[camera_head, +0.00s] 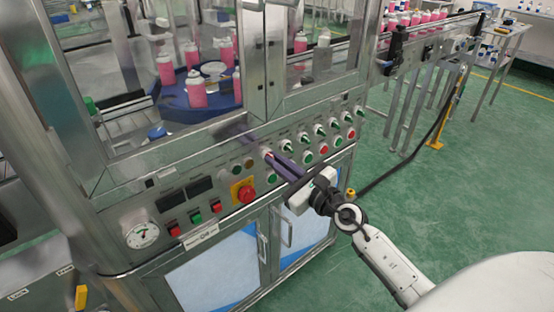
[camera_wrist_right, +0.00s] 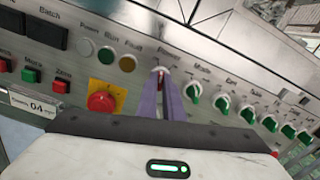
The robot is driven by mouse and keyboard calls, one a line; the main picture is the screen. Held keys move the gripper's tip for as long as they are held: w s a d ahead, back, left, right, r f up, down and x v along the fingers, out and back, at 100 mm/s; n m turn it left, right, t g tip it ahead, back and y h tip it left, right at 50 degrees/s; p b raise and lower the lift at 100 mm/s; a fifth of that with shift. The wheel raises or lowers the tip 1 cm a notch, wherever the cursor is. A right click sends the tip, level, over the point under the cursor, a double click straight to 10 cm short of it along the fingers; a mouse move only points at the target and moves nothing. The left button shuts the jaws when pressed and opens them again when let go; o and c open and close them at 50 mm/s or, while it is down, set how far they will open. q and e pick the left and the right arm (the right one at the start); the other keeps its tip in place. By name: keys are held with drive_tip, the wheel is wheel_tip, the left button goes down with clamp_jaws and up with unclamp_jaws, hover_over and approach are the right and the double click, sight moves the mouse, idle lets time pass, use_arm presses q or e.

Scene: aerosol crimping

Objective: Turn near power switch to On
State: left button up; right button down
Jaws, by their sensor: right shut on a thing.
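The near power switch (camera_wrist_right: 160,72) is on the sloped control panel, under the label that reads Power, just right of the Power, Run and Fault lamps. My right gripper (camera_wrist_right: 162,84) has its two long purple fingers reaching up to this switch, and they are shut on its knob. The fingers hide most of the knob, so its exact angle is hard to tell. In the head view my right gripper (camera_head: 268,155) comes in from the lower right, with its tips at the panel. My left gripper is not in view.
A red emergency stop on a yellow plate (camera_wrist_right: 102,102) sits left of the fingers. A row of green selector knobs (camera_wrist_right: 221,104) runs to the right. Above the panel are glass doors, with pink cans (camera_head: 196,90) behind them. Green floor (camera_head: 450,200) is open at the right.

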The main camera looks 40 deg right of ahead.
drive_tip(key=m+p, duration=0.2)
drive_tip(key=m, duration=0.6)
drive_tip(key=shift+m, duration=0.3)
drive_tip(key=shift+f+m, duration=0.1)
drive_tip(key=shift+m, duration=0.2)
drive_tip(key=c, duration=1.9)
unclamp_jaws()
drive_tip(key=s+b, duration=0.1)
drive_tip(key=s, duration=0.9)
drive_tip(key=shift+s+d+b, duration=0.2)
drive_tip(key=shift+d+b, duration=0.2)
drive_tip(key=shift+d, duration=0.05)
